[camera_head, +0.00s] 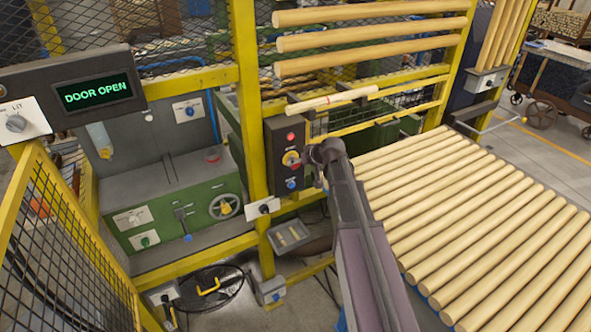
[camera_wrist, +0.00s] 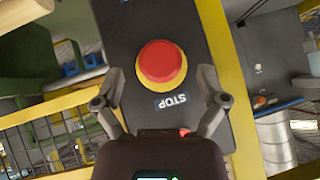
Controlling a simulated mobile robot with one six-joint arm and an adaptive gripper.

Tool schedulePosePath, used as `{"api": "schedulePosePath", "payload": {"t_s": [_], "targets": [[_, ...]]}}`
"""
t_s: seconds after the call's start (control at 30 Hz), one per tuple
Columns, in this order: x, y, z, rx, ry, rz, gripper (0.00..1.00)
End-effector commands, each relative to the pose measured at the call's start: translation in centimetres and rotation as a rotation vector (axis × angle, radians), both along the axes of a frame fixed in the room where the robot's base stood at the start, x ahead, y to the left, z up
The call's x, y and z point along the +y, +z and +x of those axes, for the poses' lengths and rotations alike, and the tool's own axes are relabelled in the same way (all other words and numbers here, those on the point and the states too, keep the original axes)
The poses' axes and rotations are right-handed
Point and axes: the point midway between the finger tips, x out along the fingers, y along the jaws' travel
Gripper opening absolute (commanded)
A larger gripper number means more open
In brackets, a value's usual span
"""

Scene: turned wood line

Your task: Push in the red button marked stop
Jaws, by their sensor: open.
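The red stop button (camera_wrist: 161,62) is a round mushroom cap on a yellow ring, with the word STOP printed beside it on a dark control box (camera_wrist: 200,20). In the head view my gripper (camera_head: 314,158) is close to the box. I cannot tell whether it touches the button.
A lit red lamp (camera_head: 291,137) is above the button and a blue button (camera_head: 291,184) below it on the same box. A rack of round wooden rods (camera_head: 470,210) lies to the right. A display (camera_head: 97,92) reads DOOR OPEN. Mesh fencing (camera_head: 60,260) stands at the left.

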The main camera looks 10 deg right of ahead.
Motion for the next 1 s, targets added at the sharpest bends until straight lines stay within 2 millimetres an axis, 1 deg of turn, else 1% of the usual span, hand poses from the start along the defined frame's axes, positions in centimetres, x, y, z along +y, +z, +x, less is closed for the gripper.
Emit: {"api": "schedulePosePath", "payload": {"t_s": [0.03, 0.2, 0.67, 0.77, 0.8, 0.87, 0.9, 0.97, 1.0], "targets": [[0.20, -0.66, 0.44, 0.000, 0.001, -0.001, 0.92], [0.68, -1.28, 1.09, 0.000, 0.001, -0.001, 0.92], [0.91, -1.43, 1.33, 0.000, 0.001, -0.001, 0.92], [0.91, -1.43, 1.33, 0.000, 0.001, -0.001, 0.66], [0.91, -1.43, 1.33, 0.000, 0.001, 0.000, 0.54], [0.92, -1.44, 1.32, 0.000, 0.001, -0.001, 0.36], [0.92, -1.44, 1.31, 0.000, 0.001, 0.000, 0.24], [0.92, -1.44, 1.32, 0.000, 0.001, 0.000, 0.06], [0.93, -1.44, 1.32, 0.000, 0.001, 0.000, 0.00]]}}
